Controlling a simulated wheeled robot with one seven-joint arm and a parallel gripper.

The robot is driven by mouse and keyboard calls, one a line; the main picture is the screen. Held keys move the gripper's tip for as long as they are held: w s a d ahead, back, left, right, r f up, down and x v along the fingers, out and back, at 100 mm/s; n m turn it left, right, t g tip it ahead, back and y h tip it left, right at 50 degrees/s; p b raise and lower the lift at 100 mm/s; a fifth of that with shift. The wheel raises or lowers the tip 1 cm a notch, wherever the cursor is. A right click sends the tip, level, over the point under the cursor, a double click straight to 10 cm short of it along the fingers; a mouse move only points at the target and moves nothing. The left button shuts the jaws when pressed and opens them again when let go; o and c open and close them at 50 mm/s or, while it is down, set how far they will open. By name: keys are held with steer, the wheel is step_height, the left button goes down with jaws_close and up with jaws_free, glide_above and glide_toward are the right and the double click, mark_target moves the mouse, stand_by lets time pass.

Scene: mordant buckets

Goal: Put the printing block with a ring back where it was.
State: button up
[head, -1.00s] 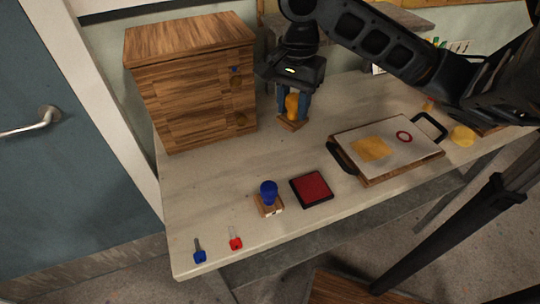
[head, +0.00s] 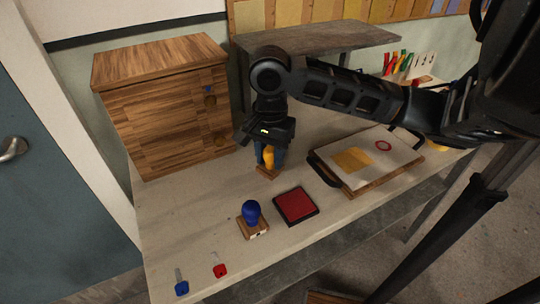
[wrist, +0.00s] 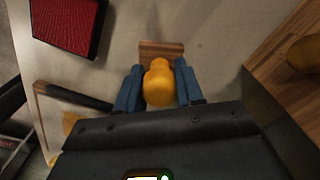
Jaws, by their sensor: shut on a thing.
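My gripper (head: 266,157) is shut on the yellow knob of a printing block (wrist: 158,85). Its blue fingers stand either side of the knob, and the block's wooden base (head: 267,172) points down, close over the table behind the red ink pad (head: 296,206). I cannot tell whether it touches the table. A second block with a blue knob (head: 251,212) stands upright on the table, left of the pad. Its base bears a small pale mark I cannot read. Both printing faces are hidden. A white sheet (head: 400,160) on a board carries a red ring print and a yellow patch.
A wooden drawer cabinet (head: 165,105) stands at the back left. A blue key (head: 181,288) and a red key (head: 220,270) lie near the front left edge. The board with the sheet (head: 335,178) takes up the right. The table between cabinet and blue-knobbed block is clear.

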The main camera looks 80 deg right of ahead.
mark_target(270, 149)
steer(key=o, duration=0.8)
steer(key=shift+f, duration=0.1)
steer(key=shift+o, duration=0.2)
step_height(270, 149, up, 12)
steer(key=p, duration=0.3)
